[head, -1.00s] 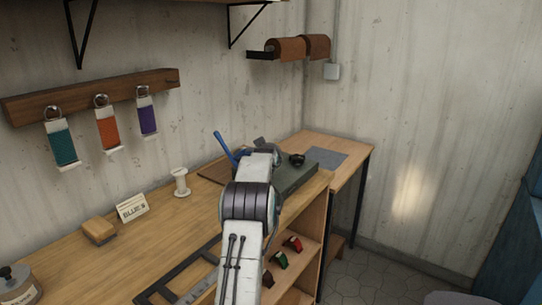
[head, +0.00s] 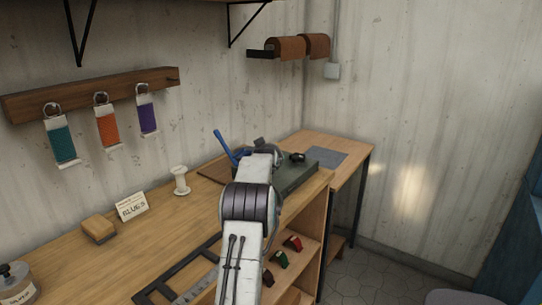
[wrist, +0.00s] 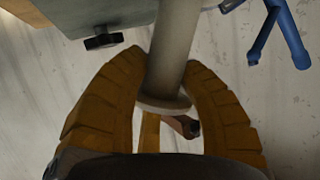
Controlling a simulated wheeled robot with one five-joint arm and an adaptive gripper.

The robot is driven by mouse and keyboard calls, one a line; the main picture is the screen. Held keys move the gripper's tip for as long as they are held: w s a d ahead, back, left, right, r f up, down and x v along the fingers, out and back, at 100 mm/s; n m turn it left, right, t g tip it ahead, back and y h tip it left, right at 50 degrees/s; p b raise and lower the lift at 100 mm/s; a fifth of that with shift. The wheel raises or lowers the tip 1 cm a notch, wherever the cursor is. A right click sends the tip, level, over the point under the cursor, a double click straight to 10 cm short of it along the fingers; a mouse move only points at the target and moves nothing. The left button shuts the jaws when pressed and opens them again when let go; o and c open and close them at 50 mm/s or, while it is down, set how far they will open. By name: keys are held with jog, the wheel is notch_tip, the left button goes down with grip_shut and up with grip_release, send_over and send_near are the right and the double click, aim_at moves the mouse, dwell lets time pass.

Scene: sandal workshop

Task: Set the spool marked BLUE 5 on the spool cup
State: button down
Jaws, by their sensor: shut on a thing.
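In the wrist view my gripper (wrist: 164,64) has its two ochre fingers closed around a pale grey cylinder with a round flange (wrist: 168,40). No marking shows on it, so I cannot tell from this view whether it is the BLUE 5 spool. In the head view my arm hides the gripper and the held thing. A card reading BLUE 5 (head: 132,207) stands on the bench. A white spool-shaped piece (head: 180,181) stands upright behind it to the right; I cannot tell whether it is the spool cup.
A tan block (head: 98,230) and a jar (head: 17,283) are on the bench (head: 85,270). A blue-handled tool (head: 224,147) and a grey-green box (head: 295,178) are near my arm.

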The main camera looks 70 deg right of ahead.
jog(key=shift+f, duration=0.2)
jog(key=shift+r+p, duration=0.5)
jog(key=shift+r, duration=0.15)
dwell(0.5)
jog(key=shift+f+b, duration=0.75)
jog(key=shift+f, duration=0.05)
dwell(0.4)
jog(key=c, duration=1.2)
grip_release()
jog(key=shift+o, duration=0.2)
jog(key=b+v, duration=0.8)
jog(key=v, duration=0.3)
